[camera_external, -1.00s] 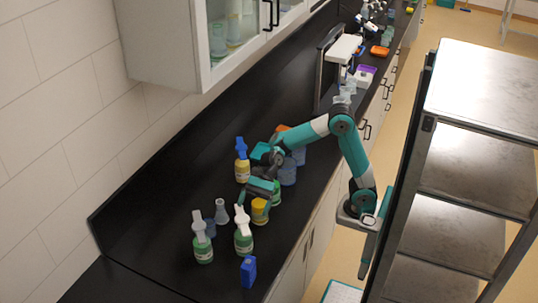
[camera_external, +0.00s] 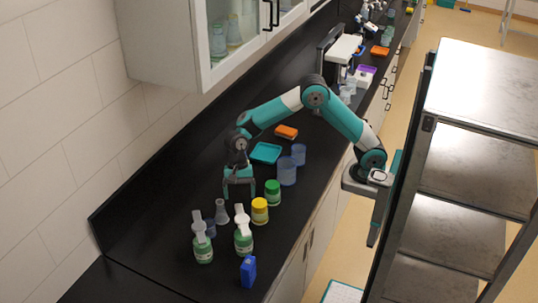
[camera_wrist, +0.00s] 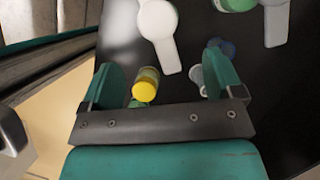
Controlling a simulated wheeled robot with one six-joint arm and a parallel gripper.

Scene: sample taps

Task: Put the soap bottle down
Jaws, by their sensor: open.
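Two green bottles with white pump tops stand upright on the black counter, one at the left (camera_external: 203,254) and one right of it (camera_external: 243,243). I cannot tell which bottle is the soap bottle. Their white tops (camera_wrist: 158,22) (camera_wrist: 275,18) show at the top of the wrist view. My gripper (camera_external: 239,194) points down behind these bottles, fingers apart, with nothing seen held. In the wrist view, its fingers (camera_wrist: 168,80) are wide apart. A yellow bottle with a blue top, seen earlier, is hidden now, probably behind my arm.
A yellow-lidded jar (camera_external: 260,211), green-lidded jar (camera_external: 273,193), clear flask (camera_external: 221,212) and blue box (camera_external: 248,271) stand near. Blue beakers (camera_external: 287,171), a teal tray (camera_external: 265,153) and an orange item (camera_external: 286,132) lie farther back. The counter left of my gripper is clear.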

